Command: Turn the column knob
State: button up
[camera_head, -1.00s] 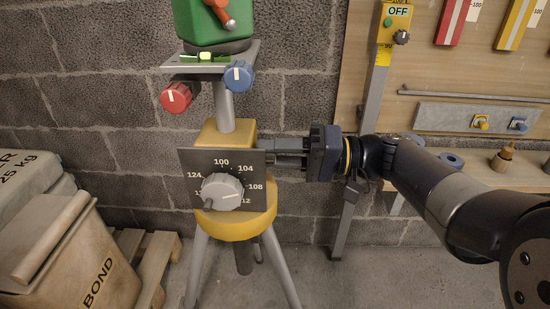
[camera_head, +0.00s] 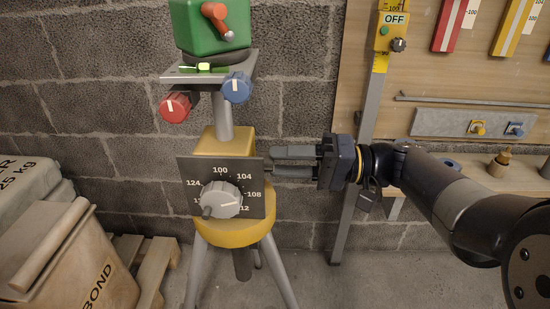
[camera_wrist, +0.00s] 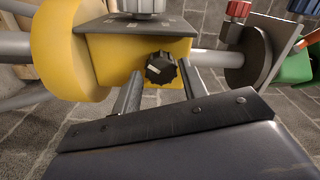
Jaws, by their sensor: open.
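A small black ribbed knob (camera_wrist: 160,68) with a pale mark sits on the side of the yellow column block (camera_wrist: 118,52) in the wrist view. In the head view the block (camera_head: 222,141) tops the tripod, and this knob is hidden behind the dark dial plate. My gripper (camera_head: 273,162) is open and empty to the right of the block. In the wrist view my gripper (camera_wrist: 162,77) points at the black knob, one finger to each side with gaps. I cannot tell if the fingertips reach its depth.
A grey knob (camera_head: 220,199) sits on the dial plate (camera_head: 188,176), near my fingers. Red (camera_head: 175,107) and blue (camera_head: 237,87) knobs hang above, under a green box (camera_head: 208,40). A grey post (camera_head: 362,130) stands behind my wrist. Bags and a pallet are at left.

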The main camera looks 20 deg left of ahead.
jog(key=p+v, duration=0.2)
jog(key=v, duration=0.6)
jog(key=shift+d, duration=0.3)
jog(key=b+x, duration=0.3)
jog(key=x, duration=0.8)
jog(key=shift+w+r, duration=0.1)
jog(key=shift+d, duration=0.1)
